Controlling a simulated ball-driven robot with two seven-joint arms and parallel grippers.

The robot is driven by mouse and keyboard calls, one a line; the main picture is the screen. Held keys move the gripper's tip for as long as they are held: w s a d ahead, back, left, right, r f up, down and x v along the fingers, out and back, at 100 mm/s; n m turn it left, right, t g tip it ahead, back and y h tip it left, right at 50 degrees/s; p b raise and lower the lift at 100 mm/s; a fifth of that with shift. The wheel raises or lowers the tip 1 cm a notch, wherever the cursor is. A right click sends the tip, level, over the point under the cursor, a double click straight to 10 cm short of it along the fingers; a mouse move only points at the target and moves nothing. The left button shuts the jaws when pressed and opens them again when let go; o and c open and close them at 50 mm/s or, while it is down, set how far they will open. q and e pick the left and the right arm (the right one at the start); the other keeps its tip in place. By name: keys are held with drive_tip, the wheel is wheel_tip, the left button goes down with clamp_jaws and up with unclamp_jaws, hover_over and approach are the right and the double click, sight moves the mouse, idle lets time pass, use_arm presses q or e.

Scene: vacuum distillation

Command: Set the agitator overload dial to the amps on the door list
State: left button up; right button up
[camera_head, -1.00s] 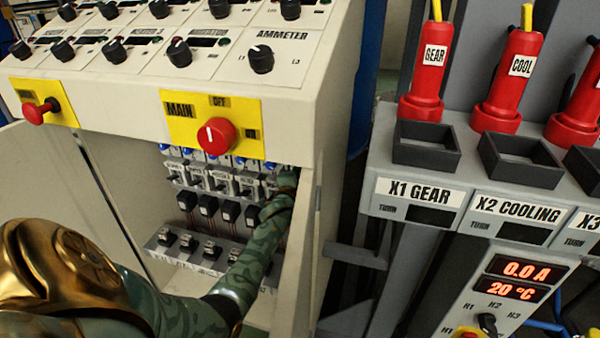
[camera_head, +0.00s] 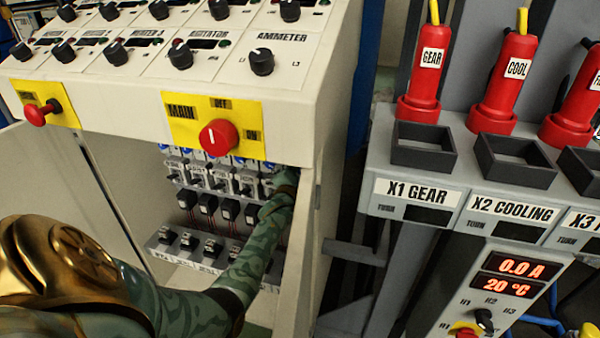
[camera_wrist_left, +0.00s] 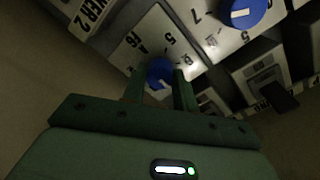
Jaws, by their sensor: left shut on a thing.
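In the left wrist view my left gripper (camera_wrist_left: 162,92) is shut on a blue dial (camera_wrist_left: 160,70) with a pale pointer mark. The dial sits on a white plate (camera_wrist_left: 150,40) with printed numbers, which appear upside down and are partly covered by the fingers. A second blue dial (camera_wrist_left: 243,12) with a white pointer is on the neighbouring plate. In the head view my left arm reaches into the open cabinet (camera_head: 328,150), and the gripper is hidden by my own wrist at the right end of the device row. The door list is not readable in either view. My right gripper is not in view.
A red MAIN switch (camera_head: 219,138) and the sloped control panel overhang the cabinet opening just above my arm. The cabinet's right side edge (camera_head: 298,235) is close to my forearm. The X1 GEAR and X2 COOLING stand (camera_head: 455,214) is to the right.

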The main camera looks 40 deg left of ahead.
use_arm(q)
drive_tip(key=shift+f, duration=0.2)
drive_tip(key=o, duration=1)
drive_tip(key=shift+r, duration=0.1)
drive_tip(key=p+v, duration=0.6)
drive_tip(key=v, duration=1)
drive_tip(key=shift+s+d, duration=0.15)
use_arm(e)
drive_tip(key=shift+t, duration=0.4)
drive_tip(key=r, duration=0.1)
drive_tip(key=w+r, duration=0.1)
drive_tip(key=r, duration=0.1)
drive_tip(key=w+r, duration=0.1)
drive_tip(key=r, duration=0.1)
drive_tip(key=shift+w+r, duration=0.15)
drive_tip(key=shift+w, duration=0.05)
